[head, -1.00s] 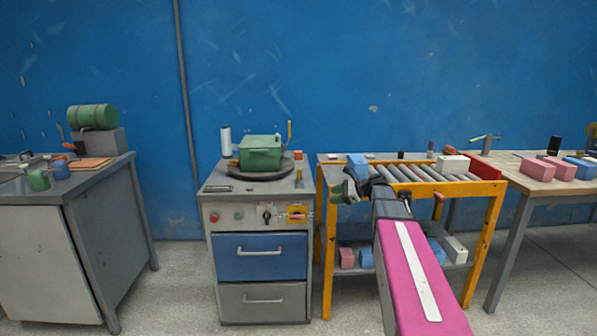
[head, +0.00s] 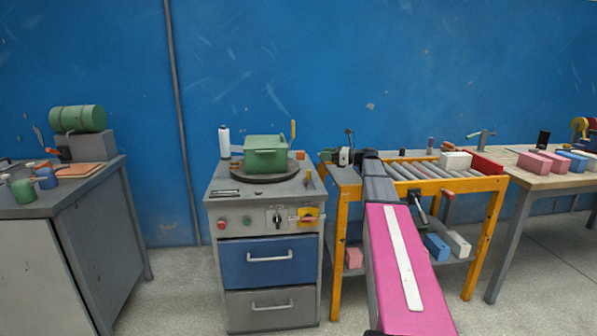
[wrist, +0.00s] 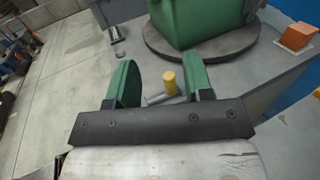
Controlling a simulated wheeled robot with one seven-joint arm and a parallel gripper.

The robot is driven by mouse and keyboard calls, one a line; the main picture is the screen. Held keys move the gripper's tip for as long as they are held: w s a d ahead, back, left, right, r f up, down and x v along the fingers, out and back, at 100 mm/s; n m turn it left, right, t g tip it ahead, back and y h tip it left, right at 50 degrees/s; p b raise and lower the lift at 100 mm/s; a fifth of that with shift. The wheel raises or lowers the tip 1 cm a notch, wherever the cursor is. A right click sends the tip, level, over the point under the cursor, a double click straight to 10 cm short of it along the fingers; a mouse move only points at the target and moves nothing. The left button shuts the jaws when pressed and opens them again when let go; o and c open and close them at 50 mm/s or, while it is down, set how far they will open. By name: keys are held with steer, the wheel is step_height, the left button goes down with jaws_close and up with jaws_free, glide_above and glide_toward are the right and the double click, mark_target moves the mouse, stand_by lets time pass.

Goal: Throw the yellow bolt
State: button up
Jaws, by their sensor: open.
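The yellow bolt shows in the wrist view as an upright yellow knob (wrist: 169,82) beside a short grey bar, low on the grey cabinet top. In the head view it is the small yellowish upright piece (head: 308,178) at the right of the cabinet top. My gripper (wrist: 161,64) is open, with one green finger on each side of the knob in the picture. I cannot tell how far above the knob the fingers are; no contact shows. In the head view my gripper (head: 336,156) is right of the cabinet, partly hidden by its own wrist.
A green box (head: 265,155) stands on a dark round plate (head: 264,177) on the cabinet. An orange block (wrist: 296,37) lies near it. The cabinet front has a yellow plate with a red part (head: 308,216). An orange-framed roller table (head: 340,240) stands to the right.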

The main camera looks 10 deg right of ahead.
glide_toward(308, 170)
steer(key=x, duration=1)
steer(key=shift+w+d+f, duration=0.1)
steer(key=shift+w+f, duration=0.05)
steer(key=shift+w, duration=0.05)
steer(key=shift+s, duration=0.1)
jaws_close()
